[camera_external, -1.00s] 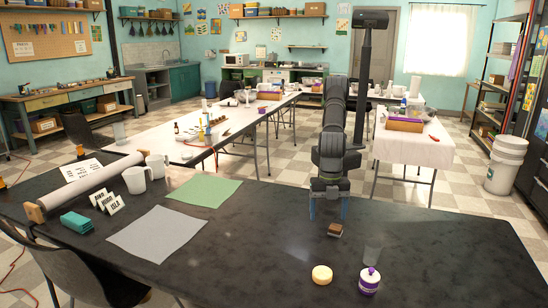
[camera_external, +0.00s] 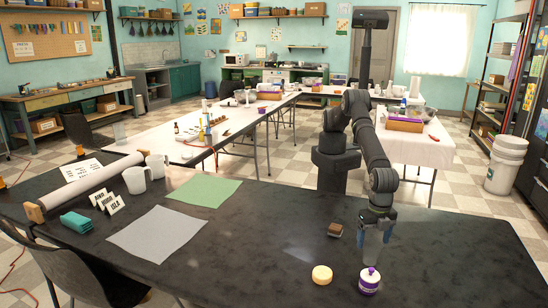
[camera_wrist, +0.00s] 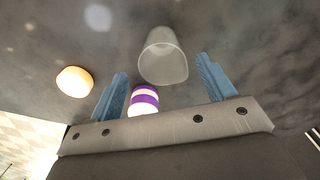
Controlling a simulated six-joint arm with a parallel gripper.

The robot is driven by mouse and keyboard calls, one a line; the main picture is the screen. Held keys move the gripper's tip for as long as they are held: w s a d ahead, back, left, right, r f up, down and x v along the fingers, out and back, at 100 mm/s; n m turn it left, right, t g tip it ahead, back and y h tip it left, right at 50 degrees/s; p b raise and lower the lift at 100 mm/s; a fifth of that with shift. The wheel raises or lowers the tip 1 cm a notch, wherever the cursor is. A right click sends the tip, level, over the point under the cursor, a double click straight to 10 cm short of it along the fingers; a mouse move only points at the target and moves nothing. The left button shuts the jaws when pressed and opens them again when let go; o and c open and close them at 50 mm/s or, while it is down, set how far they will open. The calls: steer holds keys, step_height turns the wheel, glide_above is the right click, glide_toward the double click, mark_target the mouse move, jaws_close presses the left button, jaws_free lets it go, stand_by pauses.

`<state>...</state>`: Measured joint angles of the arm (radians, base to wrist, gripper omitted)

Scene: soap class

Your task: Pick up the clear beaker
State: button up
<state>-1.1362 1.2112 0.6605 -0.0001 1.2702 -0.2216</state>
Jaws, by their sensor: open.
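The clear beaker (camera_external: 373,248) stands on the dark table at the front right, partly covered by my gripper in the outside view. It also shows in the wrist view (camera_wrist: 163,58), upper middle, its outline lying between the two blue fingertips. My gripper (camera_external: 376,236) points down at the beaker. Its blue fingers are open and empty, and in the wrist view (camera_wrist: 162,67) they show apart on either side of the beaker's lower part. I cannot tell whether the fingertips are above the rim or beside its walls.
A white bottle with purple bands (camera_external: 369,281) stands just in front of the beaker, close to the left finger in the wrist view (camera_wrist: 144,99). A round cream soap (camera_external: 322,275) and a small brown block (camera_external: 335,230) lie to the left. Grey (camera_external: 158,233) and green (camera_external: 204,192) sheets lie farther left.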

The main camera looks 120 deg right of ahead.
mark_target(372, 253)
steer(key=f, duration=0.6)
steer(key=shift+s+f, duration=0.2)
steer(key=c, duration=1)
